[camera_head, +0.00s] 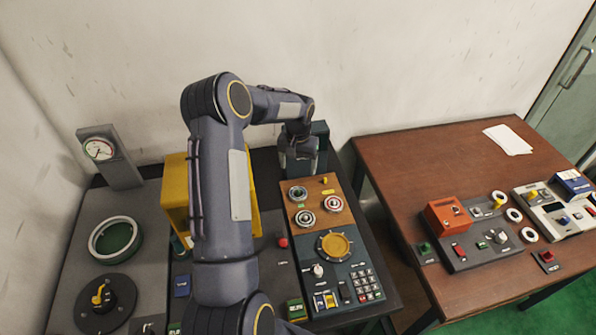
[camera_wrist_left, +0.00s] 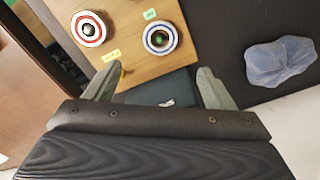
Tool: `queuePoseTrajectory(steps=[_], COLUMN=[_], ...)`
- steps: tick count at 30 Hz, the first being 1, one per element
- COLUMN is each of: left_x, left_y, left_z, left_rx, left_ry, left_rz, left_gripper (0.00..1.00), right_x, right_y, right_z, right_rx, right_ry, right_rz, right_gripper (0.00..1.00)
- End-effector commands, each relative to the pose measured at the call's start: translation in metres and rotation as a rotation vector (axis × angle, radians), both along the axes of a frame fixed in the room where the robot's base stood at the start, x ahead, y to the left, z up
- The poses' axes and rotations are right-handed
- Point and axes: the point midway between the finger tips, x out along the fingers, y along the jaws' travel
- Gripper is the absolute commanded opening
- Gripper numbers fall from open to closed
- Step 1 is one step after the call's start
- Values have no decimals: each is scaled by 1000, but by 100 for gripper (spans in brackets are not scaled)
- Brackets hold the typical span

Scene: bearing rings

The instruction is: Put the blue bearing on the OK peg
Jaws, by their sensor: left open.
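The blue bearing (camera_wrist_left: 160,38) lies on the wooden board as a white and blue ring with a green centre, beside a small green label (camera_wrist_left: 149,14). It also shows in the head view (camera_head: 297,193) at the board's upper left. The label's text is too small to read. A yellow peg (camera_head: 324,180) stands by a yellow label, and it shows in the wrist view (camera_wrist_left: 121,69). My left gripper (camera_wrist_left: 158,88) is open and empty, its fingers apart and short of the blue bearing. In the head view it hangs behind the board (camera_head: 298,146). My right gripper is out of view.
A dial panel with a keypad (camera_head: 367,284) lies in front. A yellow box (camera_head: 176,190) stands left. A crumpled blue cloth (camera_wrist_left: 280,62) lies on the dark table. A brown table (camera_head: 440,165) with devices stands right.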

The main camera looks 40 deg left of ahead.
Motion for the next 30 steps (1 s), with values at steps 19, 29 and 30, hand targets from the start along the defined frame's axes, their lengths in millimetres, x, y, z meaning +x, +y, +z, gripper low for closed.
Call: queuePoseTrajectory(steps=[19, 29, 30], left_x=[-93, -240, -252], left_y=[-96, -197, -206], left_z=[176, 206, 202], left_rx=[-52, -197, -215], left_ry=[-210, -449, -469], left_rz=[-111, -189, -195], left_gripper=[77, 77, 77], right_x=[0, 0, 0], right_y=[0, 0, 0], right_z=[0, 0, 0], right_rx=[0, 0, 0], right_ry=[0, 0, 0], right_rz=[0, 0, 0], right_gripper=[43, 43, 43])
